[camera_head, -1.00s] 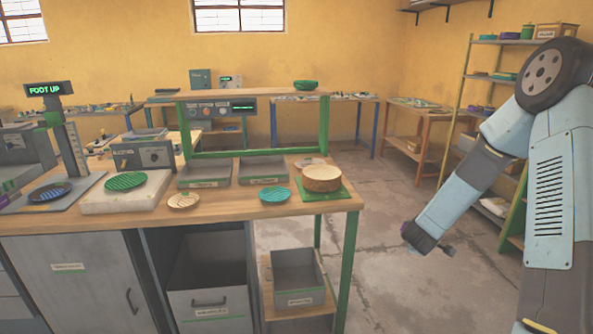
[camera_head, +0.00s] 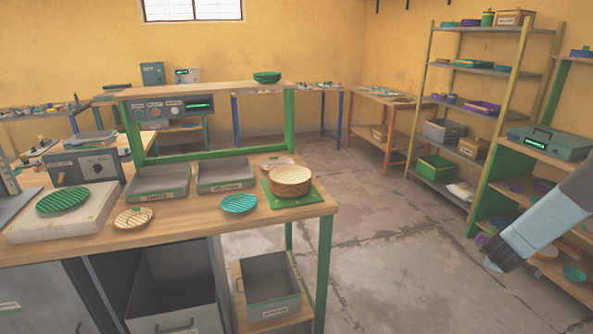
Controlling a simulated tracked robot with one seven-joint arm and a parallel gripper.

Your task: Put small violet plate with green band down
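My arm (camera_head: 545,225) reaches in from the right edge, and its end, my gripper (camera_head: 493,264), points down and left in front of the green-edged shelf. The fingers are too small and turned away to tell whether they are open or shut. A small violet patch (camera_head: 480,240) shows beside the arm's end; I cannot tell whether it is a plate or part of the arm. I cannot make out a violet plate with a green band for certain. On the workbench (camera_head: 190,225) lie a green striped plate (camera_head: 63,200), a cream plate (camera_head: 134,218) and a teal plate (camera_head: 239,204).
A round woven stack (camera_head: 290,181) sits on a green mat (camera_head: 310,197) at the bench's right corner. Two grey trays (camera_head: 158,184) (camera_head: 226,175) stand behind the plates. A grey bin (camera_head: 270,288) is below. A tall shelf (camera_head: 470,100) stands at the back right. The floor between is clear.

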